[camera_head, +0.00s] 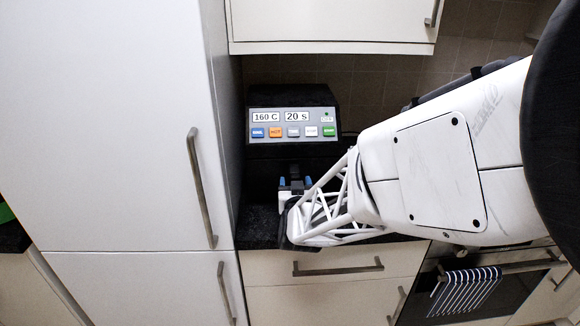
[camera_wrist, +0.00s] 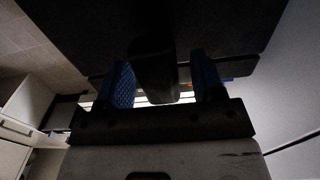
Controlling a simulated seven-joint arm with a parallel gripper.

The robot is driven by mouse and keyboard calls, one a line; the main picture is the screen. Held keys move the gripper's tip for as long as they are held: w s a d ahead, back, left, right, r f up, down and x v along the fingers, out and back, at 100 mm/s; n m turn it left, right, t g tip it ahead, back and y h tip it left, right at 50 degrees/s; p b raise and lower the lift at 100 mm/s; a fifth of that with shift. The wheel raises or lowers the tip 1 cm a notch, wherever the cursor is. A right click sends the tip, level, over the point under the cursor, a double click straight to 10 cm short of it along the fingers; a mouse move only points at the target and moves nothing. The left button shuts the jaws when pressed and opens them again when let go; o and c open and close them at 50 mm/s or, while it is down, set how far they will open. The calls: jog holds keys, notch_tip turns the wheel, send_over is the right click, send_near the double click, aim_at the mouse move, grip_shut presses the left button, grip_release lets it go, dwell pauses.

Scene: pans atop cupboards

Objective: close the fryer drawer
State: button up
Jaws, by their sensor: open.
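The black fryer (camera_head: 290,96) stands on the dark counter, its sloped panel reading 160 C and 20 S above a row of coloured buttons. Its drawer (camera_head: 262,180) is a dark shape below the panel, partly hidden by my gripper; how far it stands out is hard to tell. My gripper (camera_head: 296,183) is in front of the drawer, low, with blue finger pads. In the wrist view my open gripper (camera_wrist: 163,82) has one finger on each side of a dark block, apparently the drawer handle (camera_wrist: 154,70). I cannot tell whether the fingers touch it.
A tall white cupboard (camera_head: 110,120) stands close on the left. A wall cupboard (camera_head: 330,20) hangs above the fryer. Below the counter are a drawer front (camera_head: 335,266) and an oven with a striped towel (camera_head: 465,292). My arm covers the counter to the right.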

jog(key=shift+s, duration=2.95)
jog(key=shift+r, duration=0.1)
jog(key=s+d+r+g, duration=0.3)
jog(key=s+d+g, duration=0.1)
jog(key=s, duration=0.5)
jog(key=s+d+r+g, duration=0.3)
jog(key=s+g, duration=0.3)
jog(key=s, duration=0.4)
jog(key=s+d+r+g, duration=0.4)
jog(key=s+d+g, duration=0.1)
jog(key=s, duration=0.5)
jog(key=shift+d, duration=0.45)
